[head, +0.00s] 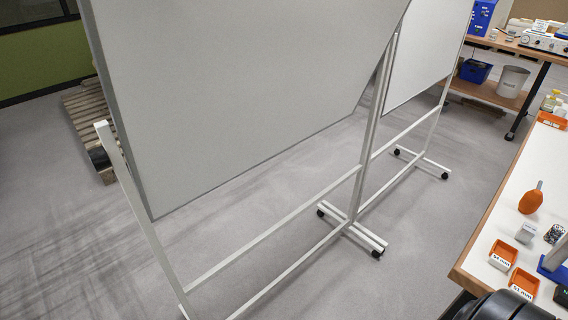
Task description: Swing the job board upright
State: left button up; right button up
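A large blank pale grey board (240,80) fills the upper left of the head view, hung between two white posts of a wheeled frame (265,235). Its faces lean at an angle to the posts, so it is tilted, not upright. Its lower edge runs from a near corner at lower left up to the right post. Its top is cut off by the picture. I cannot tell whether this is the job board, as no writing shows on it. Neither of my grippers is in view.
A second pale board (425,50) on a wheeled stand (410,160) is behind to the right. A workbench (500,215) with orange trays (503,254) and an orange bulb (531,199) lines the right side. A wooden pallet (88,125) is at left. Grey floor (60,230) at left is clear.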

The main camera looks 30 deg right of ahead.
aim_at(199, 95)
jog(key=k+l+z, duration=0.1)
jog(key=k+z, duration=0.3)
jog(key=k+l+z, duration=0.2)
jog(key=k+z, duration=0.15)
jog(key=i+z, duration=0.25)
jog(key=i, duration=0.4)
jog(key=i+z, duration=0.25)
jog(key=i, duration=0.35)
